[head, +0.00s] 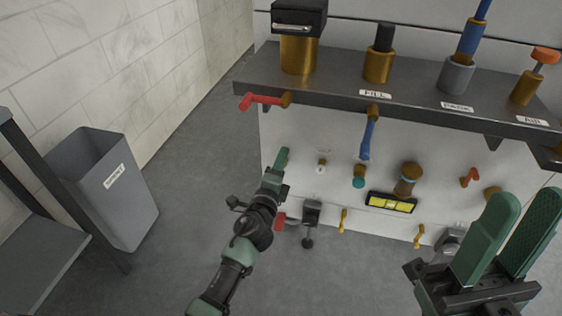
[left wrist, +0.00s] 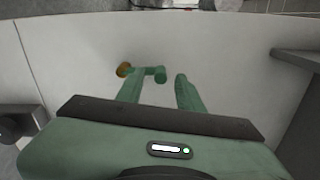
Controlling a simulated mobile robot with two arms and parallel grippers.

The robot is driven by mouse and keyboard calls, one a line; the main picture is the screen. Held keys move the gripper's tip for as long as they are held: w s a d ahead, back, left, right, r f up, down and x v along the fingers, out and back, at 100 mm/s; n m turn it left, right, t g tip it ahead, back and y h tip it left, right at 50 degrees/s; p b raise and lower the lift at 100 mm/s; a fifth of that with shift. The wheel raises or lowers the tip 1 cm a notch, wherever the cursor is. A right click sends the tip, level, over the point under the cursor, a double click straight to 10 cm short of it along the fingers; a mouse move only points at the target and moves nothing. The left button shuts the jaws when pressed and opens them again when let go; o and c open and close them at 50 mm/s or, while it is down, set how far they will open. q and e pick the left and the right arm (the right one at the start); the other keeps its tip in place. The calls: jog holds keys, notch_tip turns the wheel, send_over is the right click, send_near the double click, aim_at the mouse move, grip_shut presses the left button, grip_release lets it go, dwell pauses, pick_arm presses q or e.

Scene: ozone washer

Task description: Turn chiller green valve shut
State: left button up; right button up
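A green valve handle (left wrist: 159,74) with a brass fitting (left wrist: 123,69) sticks out from the pale panel in the left wrist view. Its rounded free end lies between my left gripper's fingertips (left wrist: 160,82). The fingers are apart, and I cannot tell whether either touches the handle. In the head view my left gripper (head: 279,166) is at the panel's left side, and I cannot pick out the handle there. My right gripper (head: 512,215) is raised at the lower right, its two green fingers apart and nothing between them.
A metal shelf (head: 340,92) with brass fittings runs above the panel. Around are a red handle (head: 262,100), a blue handle (head: 368,138), a teal-ended brass fitting (head: 358,182) and a yellow display (head: 390,203). A grey bin (head: 115,190) stands left. Floor between is clear.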

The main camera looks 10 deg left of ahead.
pick_arm(q)
jog(key=s, duration=0.8)
jog(key=shift+a+p, duration=0.15)
jog(key=shift+p, duration=0.3)
